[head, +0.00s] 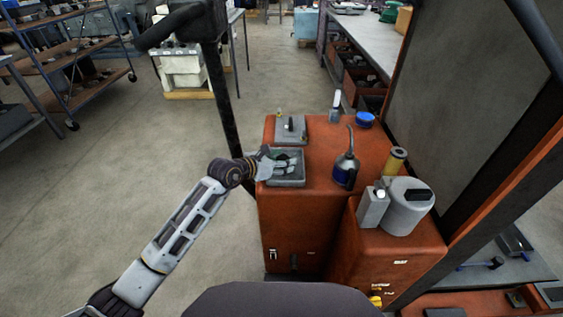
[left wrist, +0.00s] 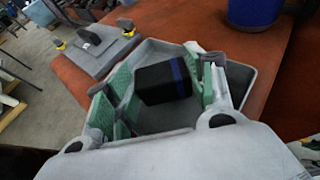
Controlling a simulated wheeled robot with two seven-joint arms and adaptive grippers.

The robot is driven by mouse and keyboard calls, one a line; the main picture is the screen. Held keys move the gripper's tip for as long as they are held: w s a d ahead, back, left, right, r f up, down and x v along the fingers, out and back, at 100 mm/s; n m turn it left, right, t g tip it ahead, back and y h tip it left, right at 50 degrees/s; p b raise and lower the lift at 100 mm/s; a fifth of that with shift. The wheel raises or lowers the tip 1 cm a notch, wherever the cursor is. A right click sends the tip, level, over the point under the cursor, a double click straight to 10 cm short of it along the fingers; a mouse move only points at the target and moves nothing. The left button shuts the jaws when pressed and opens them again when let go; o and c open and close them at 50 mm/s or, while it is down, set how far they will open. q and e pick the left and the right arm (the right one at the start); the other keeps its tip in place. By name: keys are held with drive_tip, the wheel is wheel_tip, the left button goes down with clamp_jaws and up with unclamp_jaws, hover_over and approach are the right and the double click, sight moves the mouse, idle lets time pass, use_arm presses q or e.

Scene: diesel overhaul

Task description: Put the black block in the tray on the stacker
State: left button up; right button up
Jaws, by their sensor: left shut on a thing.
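The black block (left wrist: 163,82), with a blue stripe, is between the green-padded fingers of my left gripper (head: 281,161) in the left wrist view. The gripper is shut on it. The grey tray (head: 289,183) lies on the orange top of the stacker (head: 285,222); its rim also shows in the left wrist view (left wrist: 240,84). My gripper is over the tray, with the block within the tray's outline. I cannot tell whether the block touches the tray floor. In the head view the fingers mostly hide the block. My right gripper is out of view.
A grey plate with a black knob (head: 292,129) lies behind the tray. An oil can (head: 346,170) stands right of it, near a blue cap (head: 365,120). A grey jug (head: 407,207) stands at the front right.

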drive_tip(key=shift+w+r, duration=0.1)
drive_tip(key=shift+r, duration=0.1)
use_arm(q)
drive_tip(key=shift+f, duration=0.15)
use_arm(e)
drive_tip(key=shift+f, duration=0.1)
use_arm(q)
drive_tip(key=o, duration=0.6)
drive_tip(key=shift+o, duration=1)
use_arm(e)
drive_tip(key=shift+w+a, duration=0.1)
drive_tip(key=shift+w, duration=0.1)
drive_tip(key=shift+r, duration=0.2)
use_arm(q)
drive_tip(key=p+v, duration=0.1)
drive_tip(key=v, duration=0.9)
drive_tip(key=shift+v, duration=1.05)
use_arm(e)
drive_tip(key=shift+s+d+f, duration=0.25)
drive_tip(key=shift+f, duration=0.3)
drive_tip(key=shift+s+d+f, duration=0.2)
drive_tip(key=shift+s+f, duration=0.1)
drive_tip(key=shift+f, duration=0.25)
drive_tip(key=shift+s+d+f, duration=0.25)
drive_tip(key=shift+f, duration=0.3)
